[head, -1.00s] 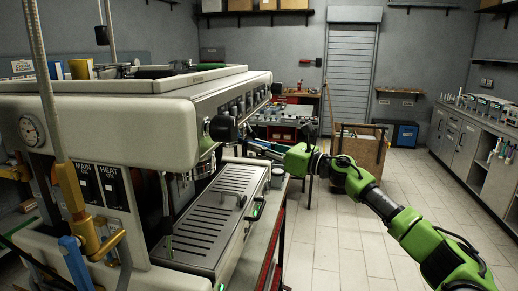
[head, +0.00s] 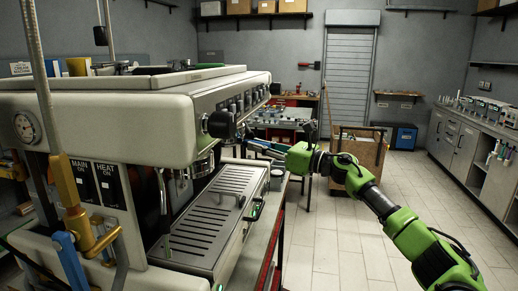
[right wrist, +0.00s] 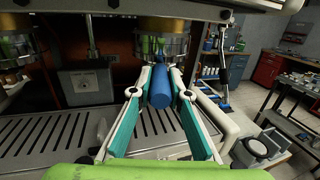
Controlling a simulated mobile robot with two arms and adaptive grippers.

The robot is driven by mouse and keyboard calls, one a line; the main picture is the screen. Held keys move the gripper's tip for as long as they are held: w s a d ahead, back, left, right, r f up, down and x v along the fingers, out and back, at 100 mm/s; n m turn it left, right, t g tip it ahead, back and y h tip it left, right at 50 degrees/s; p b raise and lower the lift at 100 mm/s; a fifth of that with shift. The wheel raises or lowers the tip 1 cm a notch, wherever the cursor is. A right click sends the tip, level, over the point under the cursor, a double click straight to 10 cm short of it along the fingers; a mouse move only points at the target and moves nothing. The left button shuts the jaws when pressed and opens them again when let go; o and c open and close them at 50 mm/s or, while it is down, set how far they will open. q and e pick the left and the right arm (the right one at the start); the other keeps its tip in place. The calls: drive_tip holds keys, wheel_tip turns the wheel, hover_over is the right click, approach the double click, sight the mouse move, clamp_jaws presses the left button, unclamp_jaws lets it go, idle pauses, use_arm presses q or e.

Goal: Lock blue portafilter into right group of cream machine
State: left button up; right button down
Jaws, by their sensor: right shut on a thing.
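The cream machine (head: 110,120) fills the left of the head view, with group heads under its front. In the right wrist view, the right group (right wrist: 163,45) is at top centre and another group (right wrist: 85,48) is to its left. The blue portafilter handle (right wrist: 160,90) points toward the wrist camera, its far end just below the right group. My right gripper (right wrist: 160,97) is shut on this handle, a finger on each side. In the head view the right gripper (head: 262,148) is at the machine's front. I cannot tell whether the portafilter is seated. My left gripper is out of view.
The slotted drip tray (head: 205,215) lies below the groups. A brass fitting with a blue part (head: 70,262) stands at the near left. A wooden crate (head: 358,150) is behind my right arm. The tiled floor (head: 335,235) on the right is clear.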

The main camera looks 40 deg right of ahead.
drive_tip(key=shift+d+r, duration=0.15)
drive_tip(key=shift+r, duration=0.3)
drive_tip(key=shift+w+d+r+n+y, duration=0.1)
drive_tip(key=shift+d+n+y, duration=0.2)
drive_tip(key=shift+y, duration=0.3)
drive_tip(key=shift+w+d+n+g+y, duration=0.2)
drive_tip(key=shift+d+n+g+y, duration=0.15)
drive_tip(key=shift+n+g+y, duration=0.25)
drive_tip(key=shift+b, duration=0.3)
